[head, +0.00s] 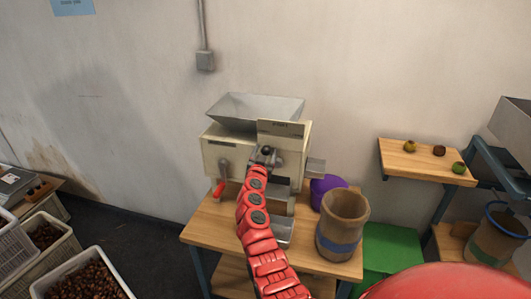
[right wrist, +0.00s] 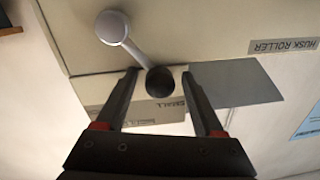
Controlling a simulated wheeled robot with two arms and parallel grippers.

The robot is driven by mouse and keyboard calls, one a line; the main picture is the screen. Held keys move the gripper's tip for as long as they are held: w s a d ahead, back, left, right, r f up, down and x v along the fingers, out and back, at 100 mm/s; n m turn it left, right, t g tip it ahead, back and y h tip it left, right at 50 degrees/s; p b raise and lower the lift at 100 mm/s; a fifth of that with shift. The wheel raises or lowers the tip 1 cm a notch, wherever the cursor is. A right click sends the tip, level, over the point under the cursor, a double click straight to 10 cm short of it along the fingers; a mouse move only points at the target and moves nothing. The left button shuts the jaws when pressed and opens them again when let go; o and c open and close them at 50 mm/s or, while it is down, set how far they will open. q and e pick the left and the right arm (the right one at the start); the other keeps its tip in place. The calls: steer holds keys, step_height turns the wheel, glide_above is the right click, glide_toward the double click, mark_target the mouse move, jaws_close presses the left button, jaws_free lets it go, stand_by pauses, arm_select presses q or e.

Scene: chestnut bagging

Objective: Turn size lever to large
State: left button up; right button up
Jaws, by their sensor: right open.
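The cream machine (head: 224,150) with a grey hopper stands on a wooden table. In the right wrist view the size lever (right wrist: 132,42) is a silver arm with a round hub and a black knob (right wrist: 160,80). The knob lies between the two fingers of my right gripper (right wrist: 160,74), which are open with a gap on each side. A partly hidden, upside-down label beside the knob seems to read "SMALL" (right wrist: 172,106). In the head view my red right arm reaches up to the machine's front and hides part of it. My left gripper is not in view.
A red-handled crank (head: 221,186) is on the machine's left front. Crates of chestnuts (head: 117,278) are at lower left.

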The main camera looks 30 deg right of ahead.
steer(key=c, duration=1.1)
jaws_close()
steer(key=shift+a+f, duration=0.15)
steer(key=shift+f, duration=0.05)
